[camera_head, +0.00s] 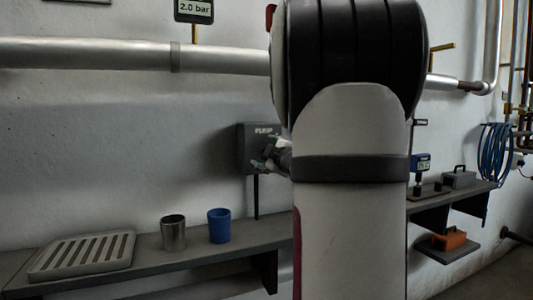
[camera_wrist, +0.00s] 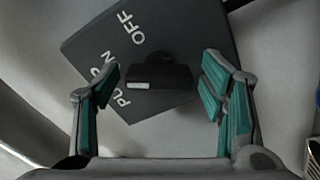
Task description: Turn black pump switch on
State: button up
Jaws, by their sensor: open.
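The dark pump switch box (camera_head: 247,148) is on the wall above the shelf, partly hidden by my arm in the head view. In the wrist view the box (camera_wrist: 190,25) fills the upper middle, turned at an angle, with the words OFF and, partly covered, PUMP and ON. The black switch handle (camera_wrist: 160,77) with a pale mark sits on its face. My gripper (camera_wrist: 162,82) is open, with one teal-padded finger on each side of the handle and gaps on both sides. In the head view my gripper (camera_head: 268,160) is at the box's lower right.
A shelf (camera_head: 180,258) below the box holds a slotted tray (camera_head: 82,254), a metal cup (camera_head: 173,234) and a blue cup (camera_head: 219,226). A pipe (camera_head: 120,55) runs above. A grey toolbox (camera_head: 459,178) and a blue hose coil (camera_head: 495,153) are at right.

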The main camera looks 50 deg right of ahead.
jog(key=v, duration=1.2)
jog(key=s+a+f+m+g+y, duration=0.1)
jog(key=a+f+m+g+y, duration=0.2)
jog(key=a+f, duration=0.5)
jog(key=a+f+m+g+y, duration=0.1)
jog(key=a+f+m+g, duration=0.3)
jog(key=a, duration=0.8)
jog(key=s+a+f+n+g+y, duration=0.1)
jog(key=s+a+f+g+y, duration=0.25)
jog(key=s+a, duration=0.6)
jog(key=s+a+f+g+y, duration=0.2)
jog(key=s+a+f+g, duration=0.2)
jog(key=s+a, duration=0.6)
notch_tip(320, 180, up, 27)
jog(key=t+p, duration=0.3)
jog(key=p, duration=2.2)
jog(key=shift+w+p, duration=0.3)
jog(key=shift+w, duration=0.15)
